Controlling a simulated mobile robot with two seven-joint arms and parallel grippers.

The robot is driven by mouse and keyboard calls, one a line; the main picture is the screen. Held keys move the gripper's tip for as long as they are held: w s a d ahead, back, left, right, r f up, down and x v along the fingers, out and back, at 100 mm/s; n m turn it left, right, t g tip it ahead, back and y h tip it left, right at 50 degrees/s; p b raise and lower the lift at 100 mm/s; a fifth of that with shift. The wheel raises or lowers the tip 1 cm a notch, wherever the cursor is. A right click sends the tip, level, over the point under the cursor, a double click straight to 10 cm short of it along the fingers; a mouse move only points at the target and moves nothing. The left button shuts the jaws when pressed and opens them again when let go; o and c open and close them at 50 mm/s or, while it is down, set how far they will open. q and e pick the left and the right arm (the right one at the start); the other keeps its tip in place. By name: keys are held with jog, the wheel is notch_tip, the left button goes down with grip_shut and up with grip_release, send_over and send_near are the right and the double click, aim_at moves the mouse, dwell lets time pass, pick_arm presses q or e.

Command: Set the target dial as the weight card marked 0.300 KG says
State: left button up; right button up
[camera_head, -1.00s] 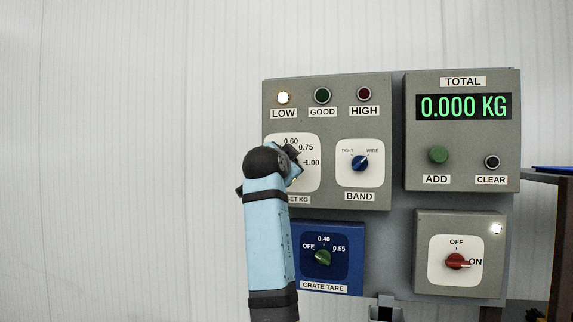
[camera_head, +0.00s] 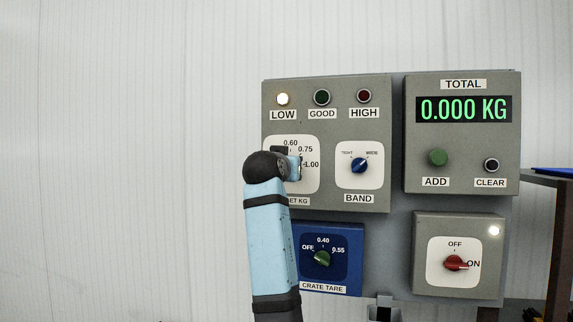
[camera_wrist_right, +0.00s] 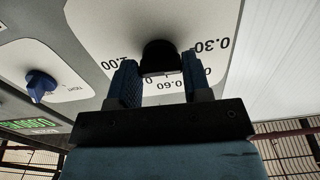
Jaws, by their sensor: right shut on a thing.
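The target dial is a white plate (camera_head: 308,182) on the upper left grey box, with 0.60, 0.75 and 1.00 visible beside my right arm. Its black knob (camera_wrist_right: 160,52) shows in the right wrist view, where the scale appears turned over, with 0.30 at the right and 1.00 at the left. My right gripper (camera_wrist_right: 160,64) is shut on this knob, one finger on each side. In the head view my right wrist hides the knob and the plate's left part. Where the knob points is not clear. The weight card is not in view, nor is my left gripper.
The band dial (camera_head: 359,165) sits right of the target dial, and the crate tare dial (camera_head: 323,258) below. The LOW lamp (camera_head: 283,99) is lit. The total display (camera_head: 464,108) reads 0.000 KG. The red switch (camera_head: 456,263) points to ON. A dark shelf (camera_head: 553,179) stands at right.

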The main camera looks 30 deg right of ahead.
jog(key=shift+n, duration=0.3)
dwell(0.4)
jog(key=o, duration=0.8)
jog(key=shift+o, duration=0.6)
jog(key=b+v, duration=0.4)
jog(key=v, duration=1)
